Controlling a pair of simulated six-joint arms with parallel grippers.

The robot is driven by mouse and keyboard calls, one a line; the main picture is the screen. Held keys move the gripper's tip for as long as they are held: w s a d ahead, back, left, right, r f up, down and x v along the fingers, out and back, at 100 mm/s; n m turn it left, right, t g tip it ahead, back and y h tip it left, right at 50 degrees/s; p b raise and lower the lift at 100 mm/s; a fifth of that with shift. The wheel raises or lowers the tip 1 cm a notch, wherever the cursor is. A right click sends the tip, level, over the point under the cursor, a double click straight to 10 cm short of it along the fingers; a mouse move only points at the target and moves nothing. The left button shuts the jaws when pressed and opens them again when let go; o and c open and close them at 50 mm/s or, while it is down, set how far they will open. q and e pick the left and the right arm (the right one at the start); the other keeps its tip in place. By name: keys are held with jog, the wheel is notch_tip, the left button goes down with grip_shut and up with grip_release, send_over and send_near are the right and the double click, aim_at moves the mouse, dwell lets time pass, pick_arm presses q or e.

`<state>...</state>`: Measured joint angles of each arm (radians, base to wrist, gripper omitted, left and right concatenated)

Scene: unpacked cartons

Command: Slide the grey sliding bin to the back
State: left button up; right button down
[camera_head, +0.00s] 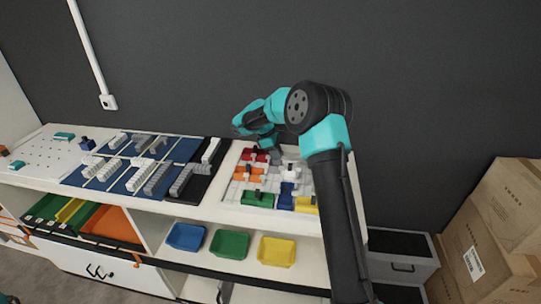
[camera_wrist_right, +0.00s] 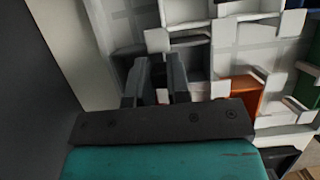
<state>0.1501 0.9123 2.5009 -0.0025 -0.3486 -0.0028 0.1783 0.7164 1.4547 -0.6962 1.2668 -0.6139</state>
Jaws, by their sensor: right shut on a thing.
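A white sliding-puzzle board (camera_head: 231,212) with several coloured bins lies on the right part of the worktop. My right gripper (camera_head: 276,161) reaches down at the back of this board. In the right wrist view, the two dark fingers (camera_wrist_right: 160,82) are closed around a narrow part of the dark grey sliding bin (camera_wrist_right: 196,62). The fingers and wrist hide much of the bin, and its exact place in the board is hard to tell. My left gripper is not in view.
An orange bin (camera_wrist_right: 238,93) and a green bin (camera_wrist_right: 301,110) are close by. Red (camera_head: 248,155), blue (camera_head: 286,199) and yellow (camera_head: 306,205) bins share the board. A dark wall stands behind the worktop; cartons (camera_head: 480,250) stand at the right.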

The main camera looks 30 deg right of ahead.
jog(key=shift+w+d+r, duration=0.1)
jog(key=shift+w+d, duration=0.05)
jog(key=c, duration=1.1)
grip_release()
jog(key=v, duration=1.7)
jog(key=shift+r, duration=0.15)
